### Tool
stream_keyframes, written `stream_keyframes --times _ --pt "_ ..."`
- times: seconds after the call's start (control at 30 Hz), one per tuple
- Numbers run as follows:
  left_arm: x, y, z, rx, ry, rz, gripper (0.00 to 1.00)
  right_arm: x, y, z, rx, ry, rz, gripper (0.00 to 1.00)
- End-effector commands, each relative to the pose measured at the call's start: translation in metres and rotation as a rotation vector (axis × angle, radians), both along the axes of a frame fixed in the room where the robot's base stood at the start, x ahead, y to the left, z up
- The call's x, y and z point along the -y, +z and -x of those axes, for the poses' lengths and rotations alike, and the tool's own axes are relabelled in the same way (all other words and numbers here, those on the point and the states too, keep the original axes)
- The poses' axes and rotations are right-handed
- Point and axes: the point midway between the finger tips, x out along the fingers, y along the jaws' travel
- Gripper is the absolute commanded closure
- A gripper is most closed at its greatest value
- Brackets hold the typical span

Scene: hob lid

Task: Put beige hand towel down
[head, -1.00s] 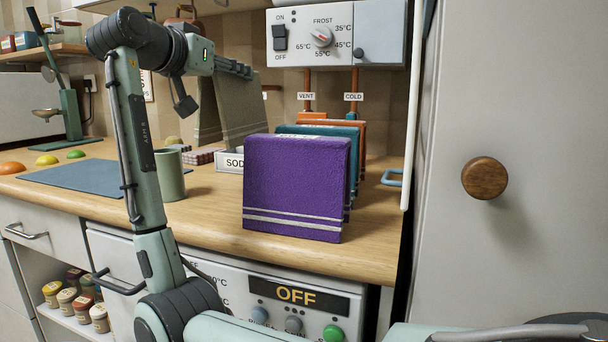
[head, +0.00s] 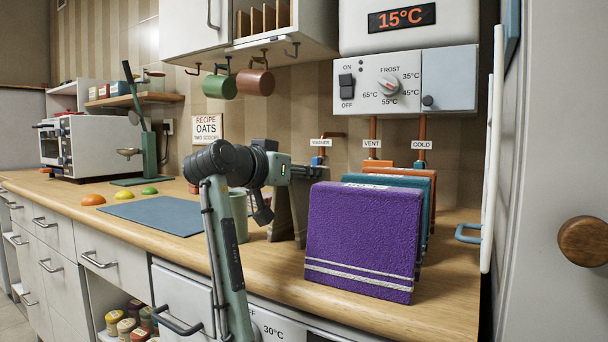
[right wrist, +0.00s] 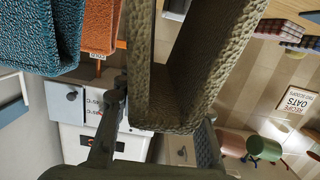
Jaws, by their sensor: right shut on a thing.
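My right gripper (head: 312,173) is shut on the top of the beige hand towel (head: 296,222), which looks olive-brown. The towel hangs folded, its two layers spread apart at the bottom, just left of the purple towel. Its lower edge is close to the worktop; I cannot tell whether it touches. My forearm and wrist hide part of it in the head view. My left gripper is in neither view.
Purple (head: 362,240), teal (head: 428,200) and orange towels stand in a row on the wooden worktop (head: 440,270). Mugs (head: 255,82) hang above. A white door (head: 550,150) bounds the right.

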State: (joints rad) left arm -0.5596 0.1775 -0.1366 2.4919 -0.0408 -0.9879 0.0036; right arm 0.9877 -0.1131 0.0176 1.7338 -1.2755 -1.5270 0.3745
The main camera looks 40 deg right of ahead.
Motion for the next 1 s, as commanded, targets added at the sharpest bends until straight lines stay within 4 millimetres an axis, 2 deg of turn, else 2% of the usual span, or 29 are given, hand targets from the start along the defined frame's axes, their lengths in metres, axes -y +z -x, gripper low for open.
stream_keyframes --times 0.3,0.33,0.5,0.87,1.0 --pt "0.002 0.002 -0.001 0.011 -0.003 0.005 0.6 0.0 0.0 0.0 0.003 0.0 0.001 1.0" --pt "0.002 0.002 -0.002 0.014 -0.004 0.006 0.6 0.0 -0.001 0.0 0.002 0.0 0.0 0.62" --pt "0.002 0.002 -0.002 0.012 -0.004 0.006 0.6 0.0 0.0 0.0 0.002 0.0 0.0 0.43" --pt "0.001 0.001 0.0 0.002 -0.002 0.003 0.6 -0.001 0.002 0.001 0.002 0.001 0.0 0.43" --pt "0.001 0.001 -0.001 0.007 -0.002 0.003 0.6 -0.021 0.004 0.008 0.003 0.003 -0.001 0.43"
